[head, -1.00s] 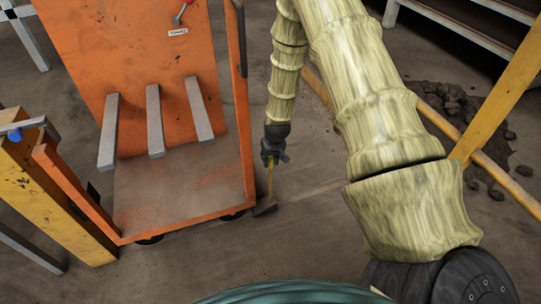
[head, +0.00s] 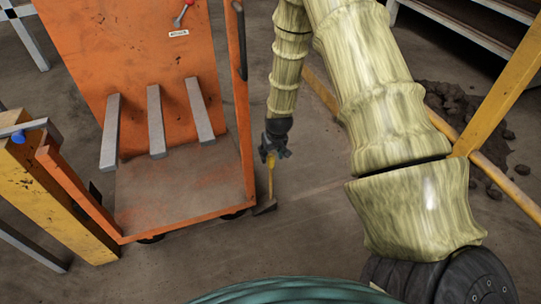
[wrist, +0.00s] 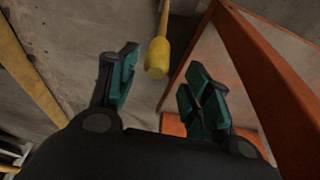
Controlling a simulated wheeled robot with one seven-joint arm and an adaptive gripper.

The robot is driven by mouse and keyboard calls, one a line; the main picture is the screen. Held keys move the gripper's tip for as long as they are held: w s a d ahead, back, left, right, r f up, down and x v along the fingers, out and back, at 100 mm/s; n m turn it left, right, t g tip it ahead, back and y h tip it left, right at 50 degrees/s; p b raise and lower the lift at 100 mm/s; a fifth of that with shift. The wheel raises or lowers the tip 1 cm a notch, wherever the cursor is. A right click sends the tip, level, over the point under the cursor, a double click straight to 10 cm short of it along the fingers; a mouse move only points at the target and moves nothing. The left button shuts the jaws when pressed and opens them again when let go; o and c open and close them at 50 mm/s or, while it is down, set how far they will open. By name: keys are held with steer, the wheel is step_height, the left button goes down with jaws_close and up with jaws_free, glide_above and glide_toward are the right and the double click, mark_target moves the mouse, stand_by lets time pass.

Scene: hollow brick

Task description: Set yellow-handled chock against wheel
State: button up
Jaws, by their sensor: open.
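The chock (head: 264,208) sits on the floor at the right front corner of the orange cart, near its wheel (head: 233,214). I cannot tell whether it touches the wheel. Its yellow handle (head: 271,181) stands upright, and its rounded end (wrist: 157,58) shows in the wrist view. My gripper (head: 272,153) is just above the handle's top. In the wrist view my gripper (wrist: 163,82) is open and empty, with its teal-padded fingers spread either side and the handle's end beyond them. The chock's base is not clear in the wrist view.
The orange cart (head: 246,150), with grey bars on its back panel, stands left of my gripper. A yellow post (head: 55,205) is at far left. A yellow rail (head: 500,178) and a dark rubble heap (head: 462,105) are at right. Floor right of the chock is clear.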

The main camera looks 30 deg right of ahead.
steer(key=p+v, duration=0.1)
steer(key=v, duration=0.6)
steer(key=shift+r+p, duration=0.3)
steer(key=shift+p, duration=0.1)
steer(key=shift+s, duration=0.15)
